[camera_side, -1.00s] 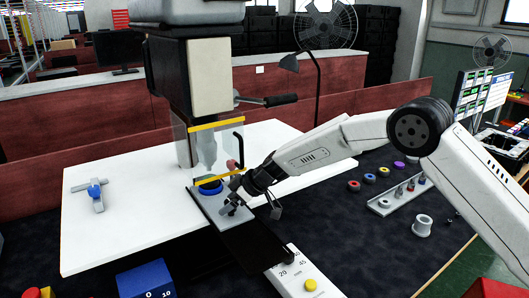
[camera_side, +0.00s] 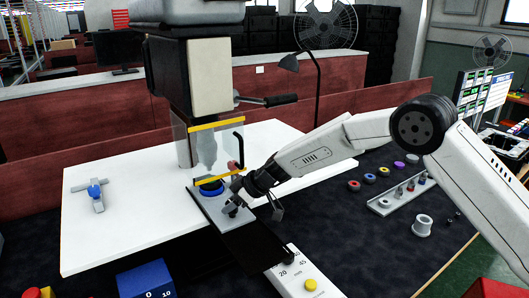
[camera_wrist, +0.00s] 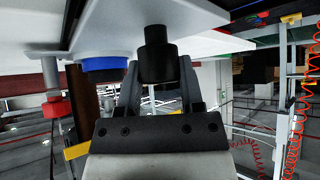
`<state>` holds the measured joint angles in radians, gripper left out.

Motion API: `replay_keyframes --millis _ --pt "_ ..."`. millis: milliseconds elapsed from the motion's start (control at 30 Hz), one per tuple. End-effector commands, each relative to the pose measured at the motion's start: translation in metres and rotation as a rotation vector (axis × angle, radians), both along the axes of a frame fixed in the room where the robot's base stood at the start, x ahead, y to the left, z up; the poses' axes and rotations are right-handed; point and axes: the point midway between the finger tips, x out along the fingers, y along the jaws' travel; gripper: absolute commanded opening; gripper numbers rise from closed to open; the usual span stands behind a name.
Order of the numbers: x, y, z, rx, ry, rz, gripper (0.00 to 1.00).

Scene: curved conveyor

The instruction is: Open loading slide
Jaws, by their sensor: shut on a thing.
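The loading slide (camera_side: 208,208) is a grey plate below the press, with a blue ring (camera_side: 211,187) on it under a clear guard with yellow edges. My gripper (camera_side: 233,207) is at the slide's front right end. In the wrist view, my gripper (camera_wrist: 156,85) is shut on a black cylindrical knob (camera_wrist: 155,40) standing between its fingers. The blue ring also shows in the wrist view (camera_wrist: 106,63), left of the fingers. The side view does not clearly show the knob, as my fingers cover it.
The guard (camera_side: 208,148) stands just behind my gripper, with a black handle (camera_side: 239,146) on its right. A press lever (camera_side: 270,100) sticks out above. A black panel (camera_side: 245,243) and a white scale unit (camera_side: 300,275) lie in front. The white table (camera_side: 120,225) is mostly clear at left.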

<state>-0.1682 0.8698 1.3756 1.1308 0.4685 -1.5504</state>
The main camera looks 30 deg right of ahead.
Motion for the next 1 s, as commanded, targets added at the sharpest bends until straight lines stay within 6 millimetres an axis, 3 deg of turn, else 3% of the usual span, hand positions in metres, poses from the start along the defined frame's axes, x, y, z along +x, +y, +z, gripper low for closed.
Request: replay_keyframes --millis 367,1000 --pt "-0.040 0.000 0.001 0.001 0.002 -0.002 0.00" --pt "-0.145 0.000 0.001 0.001 0.001 0.000 0.00"
